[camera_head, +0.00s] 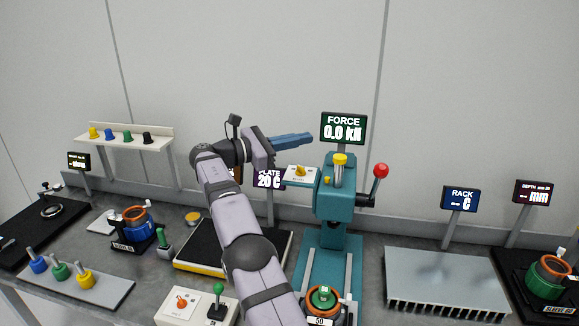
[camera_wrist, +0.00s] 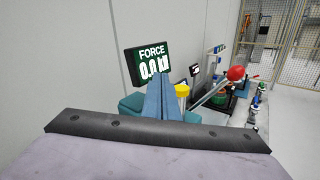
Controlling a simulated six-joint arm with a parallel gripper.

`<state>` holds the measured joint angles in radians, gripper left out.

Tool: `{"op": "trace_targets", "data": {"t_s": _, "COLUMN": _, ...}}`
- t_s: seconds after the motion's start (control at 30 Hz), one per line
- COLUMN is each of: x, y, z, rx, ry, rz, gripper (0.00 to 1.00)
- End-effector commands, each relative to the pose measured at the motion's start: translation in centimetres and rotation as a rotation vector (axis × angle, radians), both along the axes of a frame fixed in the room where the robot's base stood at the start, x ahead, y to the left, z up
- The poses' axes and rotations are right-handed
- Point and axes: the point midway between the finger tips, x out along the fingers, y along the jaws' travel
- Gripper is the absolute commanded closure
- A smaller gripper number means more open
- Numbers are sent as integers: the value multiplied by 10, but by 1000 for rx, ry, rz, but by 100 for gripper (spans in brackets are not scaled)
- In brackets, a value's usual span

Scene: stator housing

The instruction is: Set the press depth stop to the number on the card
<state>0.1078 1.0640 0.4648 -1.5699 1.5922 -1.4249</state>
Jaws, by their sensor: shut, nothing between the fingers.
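The teal press (camera_head: 335,200) stands right of my gripper, with a yellow-capped post on top and a red-knobbed lever (camera_head: 380,171) on its right. A white plate with a yellow knob (camera_head: 300,171), which looks like the depth stop dial, juts from the press head's left side; its markings are too small to read. A white card (camera_head: 321,321) reading 50 shows at the press's foot, partly cut off. My gripper (camera_head: 312,138) is shut and empty, its blue fingers above and behind the knob plate. In the wrist view the fingers (camera_wrist: 160,95) lie together, pointing past the press.
The FORCE display (camera_head: 343,128) reads 0.0 kN above the press. A coil part (camera_head: 322,299) sits on the press base. A finned rack (camera_head: 445,275) stands right, a black-topped plate (camera_head: 195,255) left. My arm hides part of the bench. Air above the press's left is free.

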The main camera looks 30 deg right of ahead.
Motion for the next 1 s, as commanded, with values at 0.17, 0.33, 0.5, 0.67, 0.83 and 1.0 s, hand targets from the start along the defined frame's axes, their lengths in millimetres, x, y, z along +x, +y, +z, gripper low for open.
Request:
{"op": "trace_targets", "data": {"t_s": 0.17, "x": -59, "y": -24, "z": 84, "rx": 99, "ry": -183, "rz": -40, "gripper": 100}}
{"op": "trace_targets", "data": {"t_s": 0.33, "x": -78, "y": -16, "z": 88, "rx": 374, "ry": -468, "rz": 12, "gripper": 100}}
{"op": "trace_targets", "data": {"t_s": 0.5, "x": -48, "y": 30, "z": 38, "rx": 690, "ry": -873, "rz": -20, "gripper": 100}}
{"op": "trace_targets", "data": {"t_s": 0.67, "x": -16, "y": 72, "z": -8, "rx": 907, "ry": -1216, "rz": -198, "gripper": 100}}
{"op": "trace_targets", "data": {"t_s": 0.83, "x": 2, "y": 92, "z": -16, "rx": 980, "ry": -1506, "rz": -377, "gripper": 100}}
{"op": "trace_targets", "data": {"t_s": 1.0, "x": 5, "y": 92, "z": -15, "rx": 956, "ry": -1660, "rz": -475, "gripper": 100}}
